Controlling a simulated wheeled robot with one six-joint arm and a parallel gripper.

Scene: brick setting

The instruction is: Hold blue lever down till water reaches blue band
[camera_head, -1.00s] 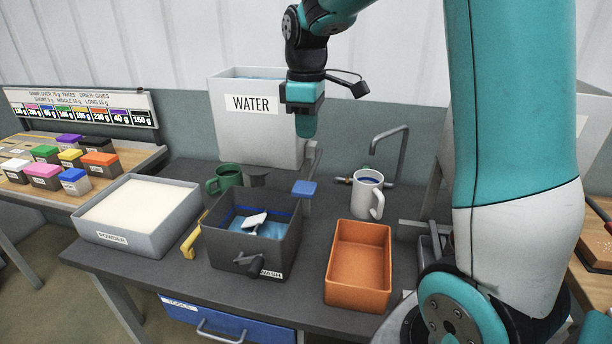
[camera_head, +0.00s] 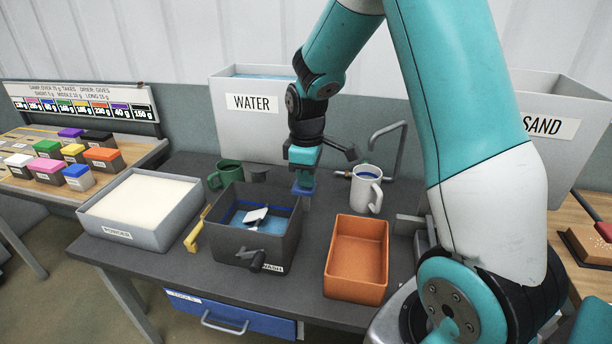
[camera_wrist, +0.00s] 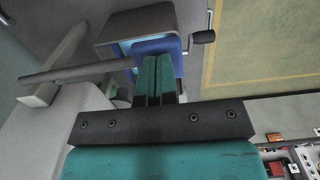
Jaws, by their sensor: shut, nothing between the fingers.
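The dark WASH basin (camera_head: 222,232) stands on the bench with light blue water (camera_head: 278,222) in it. A blue band (camera_head: 237,214) runs along its inner wall, above the water where I can see it. A pale scoop-like thing sits in the water. The blue lever (camera_head: 302,191) is at the basin's back right corner. My gripper (camera_head: 303,182) is shut and empty, pointing down with its tips right at the lever. In the wrist view the shut fingers (camera_wrist: 159,62) overlap the blue lever (camera_wrist: 154,46); whether they touch it is hard to tell.
A WATER tank (camera_head: 255,130) stands behind. A green mug (camera_head: 228,174), a white mug (camera_head: 366,188) and a metal tap (camera_head: 400,140) are near. An orange tray (camera_head: 357,255) is right of the basin, a powder tray (camera_head: 140,208) left. A yellow handle (camera_head: 195,235) is beside the basin.

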